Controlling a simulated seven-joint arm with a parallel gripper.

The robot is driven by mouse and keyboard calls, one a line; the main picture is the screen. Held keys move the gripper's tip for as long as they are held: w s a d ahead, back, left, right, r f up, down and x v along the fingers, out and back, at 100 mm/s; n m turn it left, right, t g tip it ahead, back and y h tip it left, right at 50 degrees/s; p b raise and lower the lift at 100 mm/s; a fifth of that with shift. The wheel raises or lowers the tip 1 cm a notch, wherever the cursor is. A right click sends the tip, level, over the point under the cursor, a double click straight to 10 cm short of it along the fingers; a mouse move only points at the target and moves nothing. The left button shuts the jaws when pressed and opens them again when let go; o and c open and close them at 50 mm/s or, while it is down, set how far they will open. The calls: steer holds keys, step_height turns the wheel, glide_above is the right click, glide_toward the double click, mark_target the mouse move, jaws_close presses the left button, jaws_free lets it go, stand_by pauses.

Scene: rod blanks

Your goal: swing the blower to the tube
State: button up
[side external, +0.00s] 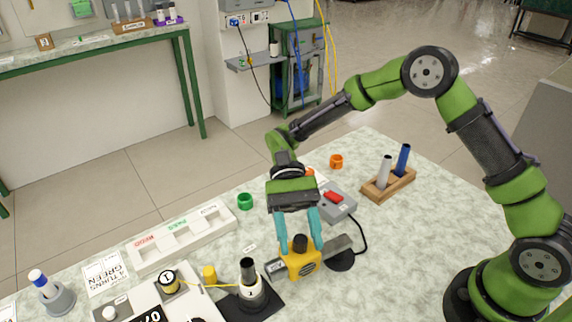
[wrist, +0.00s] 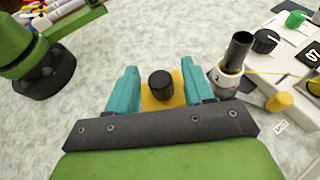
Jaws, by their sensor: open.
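The blower (side external: 303,266) is a yellow body with a black knob on top, a side vent and a dark nozzle on its left. In the wrist view the blower (wrist: 152,103) sits between the fingers, partly hidden by my gripper (wrist: 158,74). A dark tube (side external: 247,267) stands upright in a light holder on a black plate, left of the nozzle and apart from it. The tube (wrist: 237,50) is right of the fingers in the wrist view.
A grey box with a red switch (side external: 333,197) stands behind the blower, with a black cable. A white sorting tray (side external: 181,238), green ring (side external: 245,201), orange ring (side external: 336,161) and wooden rack (side external: 389,185) with two rods lie around. A dial device (side external: 169,282) is at front left.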

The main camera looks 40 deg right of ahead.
steer(key=v, duration=1.1)
steer(key=shift+w+d+r, duration=0.1)
steer(key=shift+d, duration=0.05)
steer(key=s+d+f+n+t+h, duration=0.2)
steer(key=s+d+f+t+h, duration=0.1)
steer(key=t, duration=0.2)
steer(key=s+d+r+t+h, duration=0.1)
steer(key=s+d+r+t, duration=1)
steer(key=s+r+t, duration=0.2)
steer(key=shift+m+t, duration=0.3)
steer(key=shift+t, duration=0.4)
